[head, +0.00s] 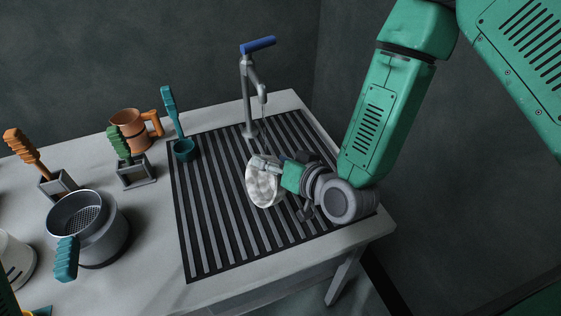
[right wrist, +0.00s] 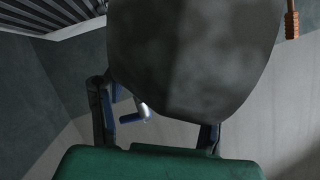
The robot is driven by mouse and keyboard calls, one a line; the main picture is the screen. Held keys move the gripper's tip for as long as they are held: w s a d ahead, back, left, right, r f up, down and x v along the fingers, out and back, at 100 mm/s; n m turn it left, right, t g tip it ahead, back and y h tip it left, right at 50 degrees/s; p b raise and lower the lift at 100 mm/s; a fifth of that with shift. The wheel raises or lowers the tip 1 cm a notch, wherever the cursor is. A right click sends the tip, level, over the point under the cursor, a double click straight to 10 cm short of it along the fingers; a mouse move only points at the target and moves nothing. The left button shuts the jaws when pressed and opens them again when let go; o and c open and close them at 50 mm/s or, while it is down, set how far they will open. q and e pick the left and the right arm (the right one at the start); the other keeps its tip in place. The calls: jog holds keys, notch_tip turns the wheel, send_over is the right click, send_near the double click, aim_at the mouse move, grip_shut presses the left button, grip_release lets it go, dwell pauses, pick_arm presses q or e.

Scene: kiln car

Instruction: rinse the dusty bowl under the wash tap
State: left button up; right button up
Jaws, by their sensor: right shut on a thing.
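The bowl (head: 264,190) is pale with grey, mottled patches. My right gripper (head: 270,166) is shut on it at its upper rim and holds it tilted on its side over the slatted drain grate (head: 210,235). In the right wrist view the bowl (right wrist: 195,60) fills the upper middle, between the finger parts.
The table (head: 345,240) ends at right.

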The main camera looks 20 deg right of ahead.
jog(key=shift+w, duration=0.55)
jog(key=shift+w+f, duration=0.1)
jog(key=shift+w, duration=0.3)
jog(key=w+d+f+b, duration=0.2)
jog(key=w+d+b, duration=0.1)
jog(key=w, duration=0.7)
jog(key=shift+w+d+b, duration=0.15)
jog(key=shift+d+b, duration=0.15)
jog(key=shift+d, duration=0.3)
jog(key=shift+a, duration=0.45)
jog(key=shift+c, duration=0.2)
pick_arm(q)
jog(key=shift+w+d+f, duration=0.1)
jog(key=shift+d+f, duration=0.1)
jog(key=shift+f, duration=1.7)
pick_arm(e)
jog(key=shift+d+f, duration=0.1)
jog(key=shift+d, duration=0.25)
